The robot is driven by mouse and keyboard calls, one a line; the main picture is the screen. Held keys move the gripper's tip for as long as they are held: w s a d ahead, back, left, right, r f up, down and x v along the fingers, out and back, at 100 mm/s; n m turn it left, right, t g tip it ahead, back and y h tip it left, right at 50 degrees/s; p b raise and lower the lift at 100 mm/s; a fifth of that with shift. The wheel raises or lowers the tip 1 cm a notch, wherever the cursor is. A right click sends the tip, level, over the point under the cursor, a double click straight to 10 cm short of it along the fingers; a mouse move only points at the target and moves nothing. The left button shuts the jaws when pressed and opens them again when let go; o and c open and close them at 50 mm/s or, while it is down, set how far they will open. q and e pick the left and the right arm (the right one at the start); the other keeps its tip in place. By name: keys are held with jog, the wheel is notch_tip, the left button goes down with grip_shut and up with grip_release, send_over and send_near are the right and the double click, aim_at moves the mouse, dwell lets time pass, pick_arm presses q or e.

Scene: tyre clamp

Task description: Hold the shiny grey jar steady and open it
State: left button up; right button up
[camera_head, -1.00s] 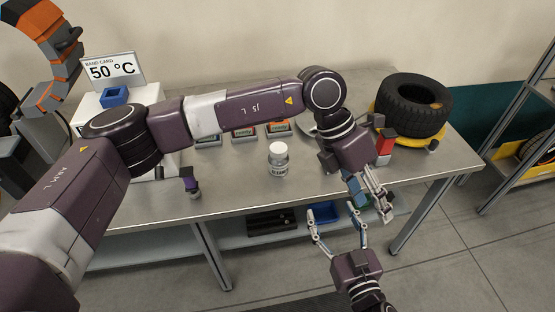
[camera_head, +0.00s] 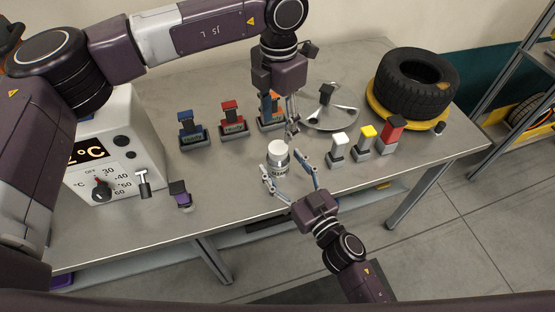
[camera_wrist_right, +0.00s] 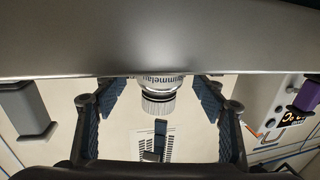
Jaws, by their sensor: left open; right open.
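The shiny grey jar (camera_head: 278,157) stands upright near the front edge of the metal table, with a pale ribbed lid and a dark-lettered label. It appears upside down between the fingers in the right wrist view (camera_wrist_right: 158,86). My right gripper (camera_head: 285,170) is open in front of the jar, one finger to each side, with gaps to the jar in the wrist view (camera_wrist_right: 160,92). My left gripper (camera_head: 291,128) points down, open and empty, just above and behind the jar's lid; its fingers overlap closely in this view.
A tyre on a yellow ring (camera_head: 378,112) stands at the back right. White, yellow and red-topped blocks (camera_head: 363,143) stand right of the jar. Blue and red stamps (camera_head: 232,118) stand behind left. A temperature box (camera_head: 125,140) stands left. Bare table lies left of the jar.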

pick_arm(q)
jog(key=shift+w+a, duration=0.1)
jog(key=shift+w, duration=0.1)
pick_arm(e)
jog(key=shift+x, duration=1.2)
pick_arm(q)
jog(key=shift+s, duration=0.1)
pick_arm(e)
jog(key=shift+w, duration=0.15)
pick_arm(q)
jog(key=shift+s, duration=0.1)
pick_arm(e)
jog(key=shift+a, duration=0.1)
jog(key=shift+c, duration=0.5)
jog(key=shift+c, duration=1.3)
grip_shut()
